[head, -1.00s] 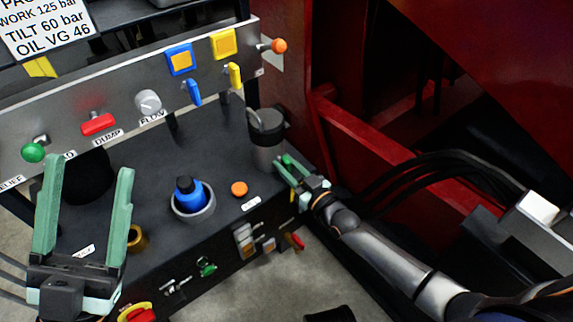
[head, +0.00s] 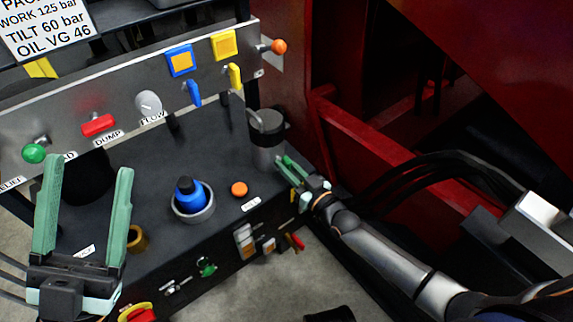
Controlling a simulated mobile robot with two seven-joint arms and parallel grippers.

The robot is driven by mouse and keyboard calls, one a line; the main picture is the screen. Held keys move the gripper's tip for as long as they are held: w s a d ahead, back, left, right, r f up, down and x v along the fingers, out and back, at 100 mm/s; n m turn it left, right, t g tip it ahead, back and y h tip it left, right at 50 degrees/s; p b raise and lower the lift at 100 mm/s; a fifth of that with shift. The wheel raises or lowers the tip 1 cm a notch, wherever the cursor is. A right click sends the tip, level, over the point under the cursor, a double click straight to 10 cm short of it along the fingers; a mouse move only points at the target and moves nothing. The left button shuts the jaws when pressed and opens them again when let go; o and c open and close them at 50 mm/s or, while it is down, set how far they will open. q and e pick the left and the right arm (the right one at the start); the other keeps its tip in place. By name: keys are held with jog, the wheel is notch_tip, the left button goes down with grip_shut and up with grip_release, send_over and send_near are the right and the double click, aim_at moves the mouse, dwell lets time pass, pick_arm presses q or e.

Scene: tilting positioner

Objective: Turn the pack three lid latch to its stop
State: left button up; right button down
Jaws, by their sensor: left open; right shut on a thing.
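My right gripper (head: 287,168) reaches in from the right to the right end of the black box top, beside a grey canister with a dark band (head: 265,138). Its green fingers are shut on a small part there. The fingers hide that part, so I cannot make out its shape or confirm that it is the lid latch. My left gripper (head: 90,165) is open and empty in the left foreground, its fingers pointing up over the left part of the box. I cannot read any label marking pack three.
A sloped panel carries a green knob (head: 33,153), red handle (head: 98,125), FLOW dial (head: 148,105), and blue and yellow levers. A red frame (head: 370,145) and black hoses (head: 440,170) lie right.

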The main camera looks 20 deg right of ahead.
jog(key=m, duration=0.4)
jog(key=shift+d, duration=0.1)
jog(key=m, duration=0.3)
jog(key=shift+f+m, duration=0.15)
jog(key=shift+m, duration=0.25)
jog(key=m+b, duration=0.1)
jog(key=m, duration=0.3)
jog(key=shift+f+m, duration=0.1)
jog(key=shift+m, duration=0.2)
jog(key=shift+d+m+b, duration=0.1)
jog(key=shift+m+b, duration=0.5)
jog(key=shift+m, duration=1.6)
jog(key=c, duration=0.8)
grip_release()
jog(key=shift+p+v, duration=1.7)
jog(key=shift+v, duration=4.5)
